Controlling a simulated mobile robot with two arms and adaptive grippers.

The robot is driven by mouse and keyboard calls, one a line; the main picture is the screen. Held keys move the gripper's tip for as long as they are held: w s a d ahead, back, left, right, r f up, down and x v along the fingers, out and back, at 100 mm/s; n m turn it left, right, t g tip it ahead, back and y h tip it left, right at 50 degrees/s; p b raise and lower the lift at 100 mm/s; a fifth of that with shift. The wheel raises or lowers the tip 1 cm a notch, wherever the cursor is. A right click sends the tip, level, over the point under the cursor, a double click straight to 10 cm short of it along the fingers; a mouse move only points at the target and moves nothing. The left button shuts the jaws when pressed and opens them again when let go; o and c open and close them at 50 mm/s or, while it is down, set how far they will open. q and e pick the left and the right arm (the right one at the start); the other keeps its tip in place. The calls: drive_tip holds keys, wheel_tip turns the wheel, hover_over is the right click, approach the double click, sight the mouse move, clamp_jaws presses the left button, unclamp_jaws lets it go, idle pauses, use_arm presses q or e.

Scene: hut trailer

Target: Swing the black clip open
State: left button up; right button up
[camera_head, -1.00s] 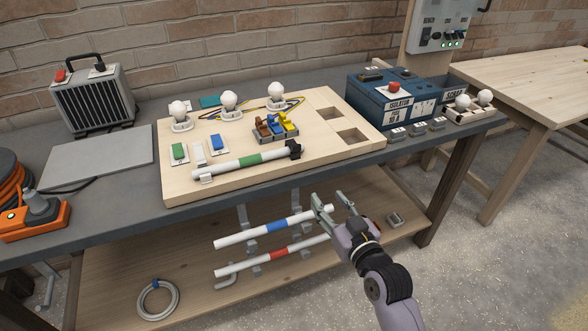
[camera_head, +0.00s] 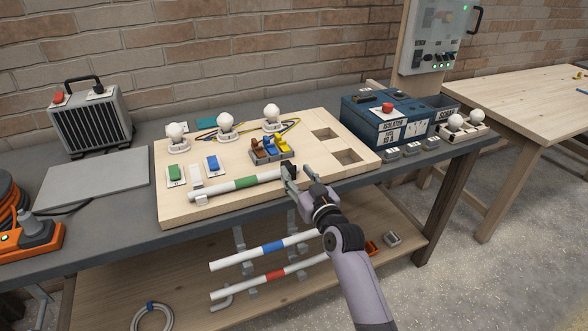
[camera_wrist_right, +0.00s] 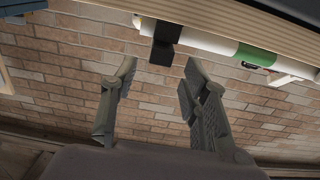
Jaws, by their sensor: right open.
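The black clip (camera_head: 290,168) sits around the right end of a white tube with a green band (camera_head: 246,183), at the front edge of the wooden board (camera_head: 190,212). In the right wrist view the black clip (camera_wrist_right: 164,45) shows as a dark block on the tube, with a part hanging below it. My right gripper (camera_head: 297,178) is open and empty, just in front of the clip; it partly covers the clip in the head view. In the wrist view the clip lies beyond and between its two fingertips (camera_wrist_right: 160,70). My left gripper is not in view.
Bulbs, switches and a brown, blue and yellow connector block (camera_head: 271,150) stand on the board. A blue isolator box (camera_head: 388,122) stands to the right. Tubes with blue (camera_head: 274,245) and red bands hang below the bench top (camera_head: 110,235), near my right arm.

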sight(288, 164)
drive_tip(key=shift+x, duration=1.4)
drive_tip(key=shift+c, duration=0.6)
clamp_jaws()
